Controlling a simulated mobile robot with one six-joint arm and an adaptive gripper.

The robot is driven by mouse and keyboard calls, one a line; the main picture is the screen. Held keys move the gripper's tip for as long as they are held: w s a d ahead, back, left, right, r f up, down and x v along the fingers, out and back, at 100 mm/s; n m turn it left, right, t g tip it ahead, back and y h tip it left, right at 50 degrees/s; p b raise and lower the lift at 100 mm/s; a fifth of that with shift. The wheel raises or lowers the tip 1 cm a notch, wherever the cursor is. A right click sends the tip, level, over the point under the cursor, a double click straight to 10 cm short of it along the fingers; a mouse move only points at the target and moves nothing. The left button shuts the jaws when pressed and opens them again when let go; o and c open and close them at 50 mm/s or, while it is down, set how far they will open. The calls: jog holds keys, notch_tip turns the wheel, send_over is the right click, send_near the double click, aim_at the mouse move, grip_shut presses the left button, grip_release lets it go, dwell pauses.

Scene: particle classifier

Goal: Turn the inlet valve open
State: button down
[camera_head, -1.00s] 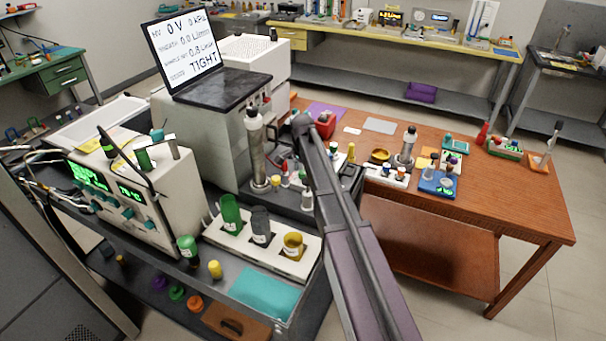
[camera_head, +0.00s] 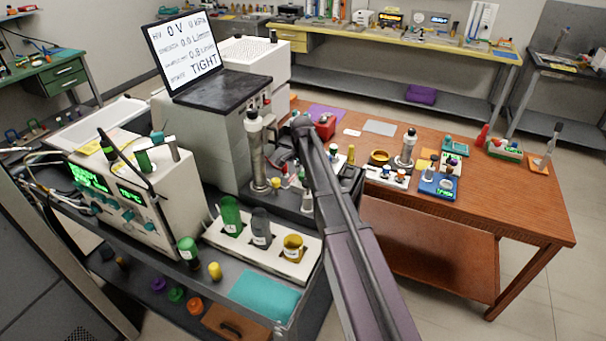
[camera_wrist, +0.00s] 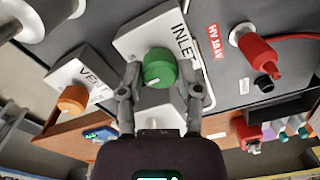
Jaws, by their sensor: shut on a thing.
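The inlet valve is a green round knob (camera_wrist: 158,68) on a white plate (camera_wrist: 130,42) lettered INLET, in the wrist view. My gripper (camera_wrist: 160,85) has one finger on each side of the green knob and is shut on it. The knob carries a small pale mark. In the head view my arm reaches toward the grey instrument (camera_head: 215,130), and the gripper and the knob cannot be made out there. A laptop-like screen (camera_head: 183,50) on top reads 0 V, 0 kPa, 0.0 L/min and TIGHT.
In the wrist view an orange knob (camera_wrist: 73,99) on a VENT plate (camera_wrist: 85,72) sits left of the inlet. A red plug with a cable (camera_wrist: 262,55) is at the right. A metal column (camera_head: 257,150) and a white rack with bottles (camera_head: 262,243) stand near my arm.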

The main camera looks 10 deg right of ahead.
jog(key=n, duration=0.4)
jog(key=shift+s+d, duration=0.1)
jog(key=shift+s, duration=0.1)
jog(key=n, duration=0.4)
jog(key=shift+n, duration=0.3)
jog(key=n, duration=0.4)
jog(key=shift+n, duration=0.3)
jog(key=n, duration=0.4)
jog(key=shift+c, duration=1.8)
grip_release()
jog(key=shift+f, duration=0.1)
jog(key=shift+o, duration=0.3)
jog(key=shift+w, duration=0.1)
